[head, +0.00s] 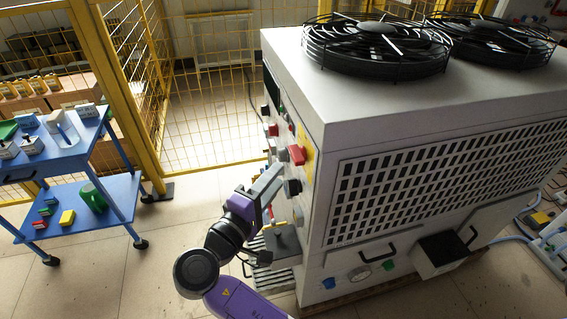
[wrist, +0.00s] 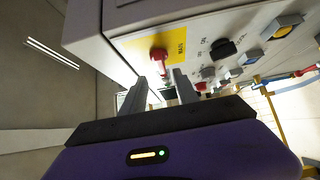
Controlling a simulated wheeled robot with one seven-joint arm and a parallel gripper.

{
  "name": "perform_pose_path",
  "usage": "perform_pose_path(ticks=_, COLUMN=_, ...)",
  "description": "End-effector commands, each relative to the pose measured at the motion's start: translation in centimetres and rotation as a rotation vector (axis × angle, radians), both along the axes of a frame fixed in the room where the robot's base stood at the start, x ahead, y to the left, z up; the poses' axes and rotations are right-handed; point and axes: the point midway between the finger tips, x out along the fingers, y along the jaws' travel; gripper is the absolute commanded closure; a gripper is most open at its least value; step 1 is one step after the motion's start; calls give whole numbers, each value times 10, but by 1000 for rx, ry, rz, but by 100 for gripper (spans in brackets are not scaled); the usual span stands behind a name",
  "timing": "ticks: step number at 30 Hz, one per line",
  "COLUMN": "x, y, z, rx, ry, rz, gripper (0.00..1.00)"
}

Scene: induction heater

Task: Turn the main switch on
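The main switch is a red handle (wrist: 159,55) on a yellow plate marked MAIN in the wrist view. In the head view, the red switch (head: 297,154) sits high on the heater's panel, near the cabinet's front corner. My gripper (head: 275,174) is just below and left of it in the head view. In the wrist view, my gripper's two grey fingers (wrist: 158,78) are apart, with the red handle ahead of and between their tips. I see no clear contact. The switch's exact angle is hard to tell.
The white heater cabinet (head: 420,195) has fans on top. A black knob (wrist: 222,47) and several other buttons lie beside the switch. A blue cart (head: 85,205) stands at left, and a yellow fence (head: 205,110) behind. Open floor lies between cart and cabinet.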

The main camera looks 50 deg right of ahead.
Motion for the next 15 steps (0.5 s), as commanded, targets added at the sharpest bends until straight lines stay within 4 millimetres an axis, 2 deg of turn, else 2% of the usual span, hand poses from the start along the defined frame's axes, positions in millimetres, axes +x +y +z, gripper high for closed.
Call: perform_pose_path(ticks=15, x=11, y=-66, z=0, rx=3, ry=8, rz=-3, gripper=64)
